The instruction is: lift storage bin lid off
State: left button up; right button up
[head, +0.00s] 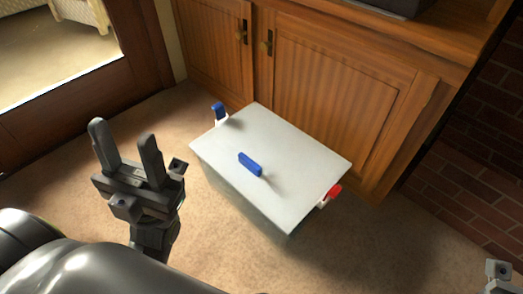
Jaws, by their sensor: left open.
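The storage bin (243,204) stands on the carpet, with its pale grey flat lid (290,140) on top. A blue handle (250,164) stands up from about the middle of the lid. A blue-topped piece (219,114) is at the bin's left end, and a red-topped piece (331,195) is at its right end. My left gripper (125,143) is open and empty, to the left of the bin and apart from it, fingers pointing up in the picture. Only a small part of my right gripper (499,272) shows at the bottom right corner.
A wooden cabinet (335,95) with dark door handles stands right behind the bin. A brick wall (480,165) is at the right. A wood-framed opening (60,60) is at the upper left. Carpet (60,180) is clear left of the bin.

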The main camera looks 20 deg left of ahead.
aim_at(283, 172)
jog(key=i+l+u, duration=0.15)
jog(key=l+u, duration=0.2)
jog(key=i+l+u, duration=0.15)
jog(key=l+u, duration=0.6)
jog(key=l, duration=0.2)
